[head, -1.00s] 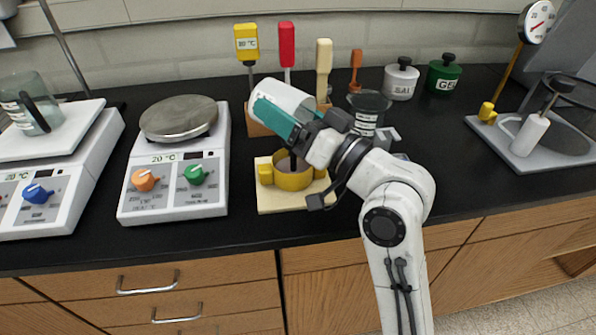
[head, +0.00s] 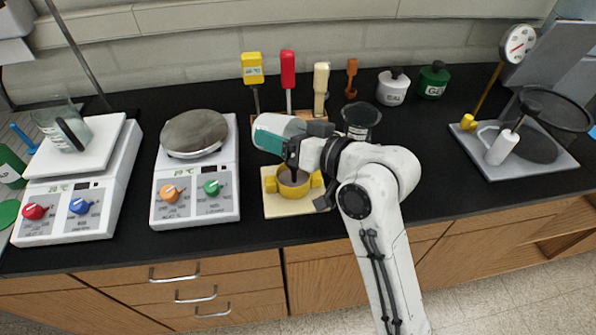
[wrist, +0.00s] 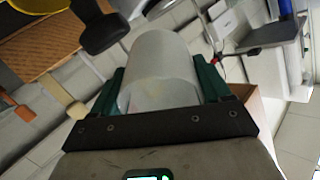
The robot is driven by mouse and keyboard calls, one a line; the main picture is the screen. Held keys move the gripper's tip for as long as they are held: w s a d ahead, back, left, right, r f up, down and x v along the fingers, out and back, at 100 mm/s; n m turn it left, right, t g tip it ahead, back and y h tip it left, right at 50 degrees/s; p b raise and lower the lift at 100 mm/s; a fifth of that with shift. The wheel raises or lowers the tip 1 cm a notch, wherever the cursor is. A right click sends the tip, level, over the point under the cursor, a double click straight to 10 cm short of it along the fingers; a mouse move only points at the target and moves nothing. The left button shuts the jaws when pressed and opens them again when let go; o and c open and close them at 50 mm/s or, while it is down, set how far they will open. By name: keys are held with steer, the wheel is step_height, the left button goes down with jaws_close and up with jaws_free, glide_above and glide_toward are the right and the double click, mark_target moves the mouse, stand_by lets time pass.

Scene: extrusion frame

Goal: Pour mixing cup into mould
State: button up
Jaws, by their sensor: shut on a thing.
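The mixing cup (head: 283,125) is a whitish, translucent cylinder, lying tilted well over in the head view. My gripper (head: 272,137) has teal fingers shut on it. In the wrist view the cup (wrist: 163,70) sits between the green fingers of my gripper (wrist: 160,92). The mould (head: 315,181) is a yellow ring with side lugs on a cream board (head: 285,208). It has a dull brownish inside. The cup appears just above and behind the mould, apart from it. A dark vertical shape partly covers the mould; I cannot tell whether anything flows from the cup.
A hot plate (head: 195,190) stands left of the mould, with a scale (head: 80,205) bearing a beaker further left. A rack of upright tools (head: 288,70) is behind the cup. A dark glass vessel (head: 361,118) stands behind my wrist.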

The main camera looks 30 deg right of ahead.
mark_target(277, 118)
steer(key=r+p, duration=0.1)
steer(key=p, duration=0.2)
steer(key=shift+w+g, duration=0.1)
steer(key=shift+g, duration=0.2)
steer(key=shift+r+g+h+p, duration=0.2)
steer(key=shift+g+h+p, duration=0.1)
steer(key=shift+p, duration=0.5)
